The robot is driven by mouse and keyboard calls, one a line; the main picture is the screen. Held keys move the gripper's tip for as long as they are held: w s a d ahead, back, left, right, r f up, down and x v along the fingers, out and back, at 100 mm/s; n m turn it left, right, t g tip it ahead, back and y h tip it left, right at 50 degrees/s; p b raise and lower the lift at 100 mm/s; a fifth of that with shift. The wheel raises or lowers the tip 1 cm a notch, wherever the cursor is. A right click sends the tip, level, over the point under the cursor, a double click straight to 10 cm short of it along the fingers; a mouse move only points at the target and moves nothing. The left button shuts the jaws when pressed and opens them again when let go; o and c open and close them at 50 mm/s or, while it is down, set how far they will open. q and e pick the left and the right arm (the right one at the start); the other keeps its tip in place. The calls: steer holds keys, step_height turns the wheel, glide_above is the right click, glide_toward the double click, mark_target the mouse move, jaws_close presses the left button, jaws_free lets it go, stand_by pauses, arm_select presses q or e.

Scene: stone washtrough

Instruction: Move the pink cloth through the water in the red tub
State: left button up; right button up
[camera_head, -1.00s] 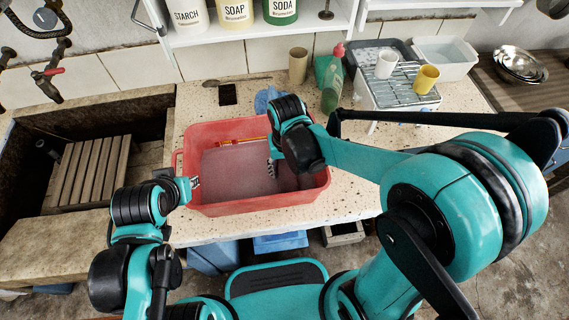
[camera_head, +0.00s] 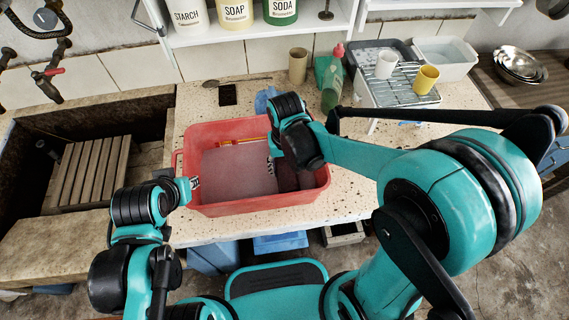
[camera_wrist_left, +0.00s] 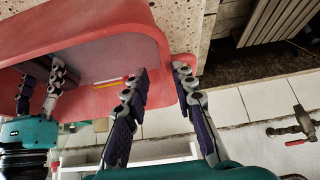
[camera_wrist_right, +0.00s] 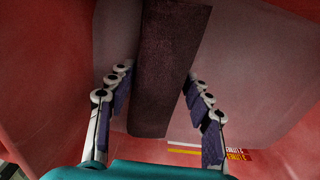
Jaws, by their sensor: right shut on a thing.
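The red tub (camera_head: 203,207) stands on the speckled counter with greyish-pink water (camera_head: 238,172) in it. My right gripper (camera_head: 271,163) reaches down into the tub's right half. In the right wrist view its fingers (camera_wrist_right: 158,82) are shut on the pink cloth (camera_wrist_right: 168,60), which looks like a dark maroon strip. The cloth also shows in the head view (camera_head: 288,179), partly hidden by my right wrist. My left gripper (camera_head: 193,184) is at the tub's left rim. In the left wrist view its fingers (camera_wrist_left: 163,78) are apart, one either side of the tub wall.
A red and yellow strip (camera_head: 240,141) shows along the tub's far side. Behind stand a blue cloth (camera_head: 264,101), a beige cup (camera_head: 298,66), a green bottle (camera_head: 330,80) and a rack (camera_head: 400,88) with two cups. The stone basin (camera_head: 75,122) lies left.

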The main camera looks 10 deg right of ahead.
steer(key=shift+s, duration=0.4)
arm_select(q)
steer(key=shift+f, duration=0.2)
arm_select(e)
steer(key=shift+w, duration=2.1)
arm_select(q)
steer(key=shift+r, duration=0.1)
arm_select(e)
steer(key=shift+r, duration=0.1)
